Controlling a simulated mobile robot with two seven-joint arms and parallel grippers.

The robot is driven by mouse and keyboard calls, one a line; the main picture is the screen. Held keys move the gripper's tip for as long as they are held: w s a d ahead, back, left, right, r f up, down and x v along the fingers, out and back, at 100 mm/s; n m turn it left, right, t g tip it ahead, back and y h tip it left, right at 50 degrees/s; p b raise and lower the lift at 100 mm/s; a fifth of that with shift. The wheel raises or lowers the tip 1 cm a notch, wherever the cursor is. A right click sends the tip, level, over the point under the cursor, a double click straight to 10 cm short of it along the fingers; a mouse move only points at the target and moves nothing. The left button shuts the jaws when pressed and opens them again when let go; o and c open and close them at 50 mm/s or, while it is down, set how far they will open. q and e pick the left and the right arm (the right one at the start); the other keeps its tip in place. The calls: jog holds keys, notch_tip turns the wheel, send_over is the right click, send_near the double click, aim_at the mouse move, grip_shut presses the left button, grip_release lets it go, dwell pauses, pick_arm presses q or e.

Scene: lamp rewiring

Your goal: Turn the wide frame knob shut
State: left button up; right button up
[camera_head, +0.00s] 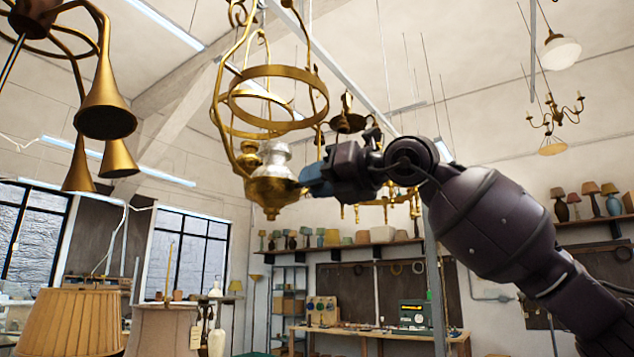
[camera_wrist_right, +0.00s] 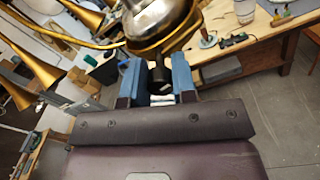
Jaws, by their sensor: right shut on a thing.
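A brass hanging lamp frame (camera_head: 277,70) with wide rings hangs in the upper middle of the head view. Its rounded brass base (camera_head: 268,192) holds a pale metal piece (camera_head: 275,155). My right gripper (camera_head: 316,180) reaches the base from the right, with its blue fingers against the base's right side. In the right wrist view, the fingers of my right gripper (camera_wrist_right: 157,82) stand on both sides of a small dark knob (camera_wrist_right: 160,76) below the shiny base (camera_wrist_right: 155,22). The gripper is shut on this knob. The head view hides the knob behind the fingers. My left gripper is not in view.
A dark lamp with brass cone shades (camera_head: 107,100) hangs at the upper left. Pleated lampshades (camera_head: 70,322) stand at the lower left. A workbench (camera_head: 375,332) stands against the back wall, below a shelf of small lamps. Open air surrounds the hanging frame's base below.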

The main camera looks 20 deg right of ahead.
jog(key=n, duration=0.9)
jog(key=shift+s+n+h, duration=0.1)
jog(key=shift+n+h, duration=0.2)
jog(key=shift+n, duration=0.1)
jog(key=n+p, duration=0.1)
jog(key=n, duration=0.2)
jog(key=shift+n, duration=1)
jog(key=o, duration=0.8)
jog(key=shift+a, duration=0.1)
jog(key=shift+o, duration=0.6)
